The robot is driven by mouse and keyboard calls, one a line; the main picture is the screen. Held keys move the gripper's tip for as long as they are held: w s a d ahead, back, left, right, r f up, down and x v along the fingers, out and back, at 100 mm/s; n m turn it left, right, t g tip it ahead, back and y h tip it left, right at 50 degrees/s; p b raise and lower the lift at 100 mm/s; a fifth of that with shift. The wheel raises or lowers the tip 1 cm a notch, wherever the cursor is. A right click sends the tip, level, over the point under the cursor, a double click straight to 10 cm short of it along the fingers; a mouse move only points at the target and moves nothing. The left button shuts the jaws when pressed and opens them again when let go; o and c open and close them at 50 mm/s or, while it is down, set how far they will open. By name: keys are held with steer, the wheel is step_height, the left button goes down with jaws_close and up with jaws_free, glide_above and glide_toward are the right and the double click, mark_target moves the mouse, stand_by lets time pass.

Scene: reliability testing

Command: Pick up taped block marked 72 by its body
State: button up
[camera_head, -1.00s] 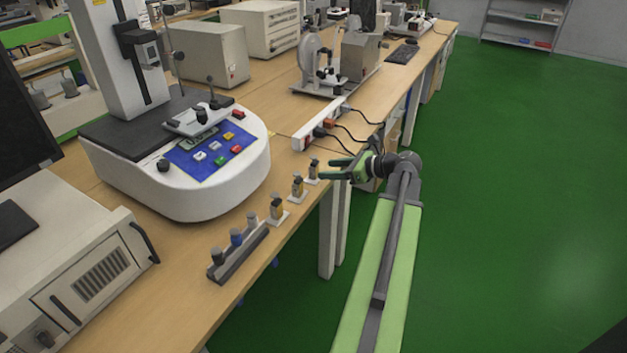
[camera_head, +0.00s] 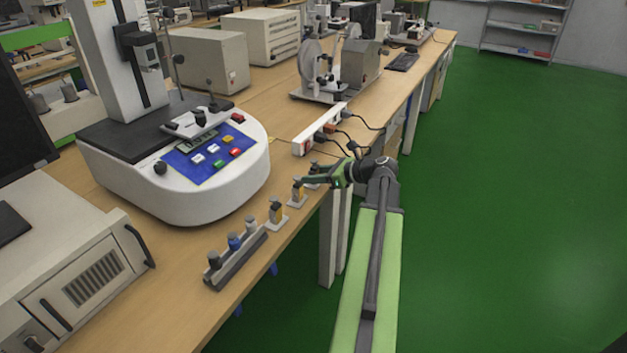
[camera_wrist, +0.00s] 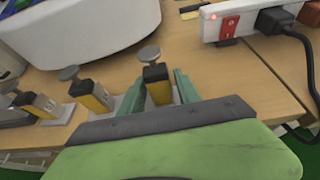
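Three small taped blocks with yellow bodies, dark upper parts and round grey knobs stand in a row along the bench's front edge. In the wrist view, the right block (camera_wrist: 160,93) stands upright between the two green fingers of my gripper (camera_wrist: 159,82). The fingers are apart, one on each side of its body, with a small gap visible on the right. The middle block (camera_wrist: 91,96) and left block (camera_wrist: 38,103) stand to the left on pale bases. Their numbers are too small to read. In the head view, my gripper (camera_head: 312,181) partly hides the far block (camera_head: 315,168).
A dark rack (camera_head: 237,256) with several capped pieces stands nearer along the wooden bench (camera_head: 175,265). A white instrument (camera_head: 200,190) is behind the blocks. A power strip (camera_head: 322,130) with black cables lies just beyond my gripper. The green floor to the right is clear.

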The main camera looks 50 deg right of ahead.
mark_target(314, 160)
jaws_close()
steer(key=shift+r, duration=0.1)
steer(key=shift+r+p, duration=0.3)
steer(key=shift+p, duration=0.1)
step_height(314, 160, up, 4)
steer(key=p, duration=0.3)
steer(key=shift+f+p, duration=0.15)
steer(key=shift+p, duration=0.2)
steer(key=s+d+r+p, duration=0.6)
steer(key=d, duration=0.4)
steer(key=shift+r, duration=0.25)
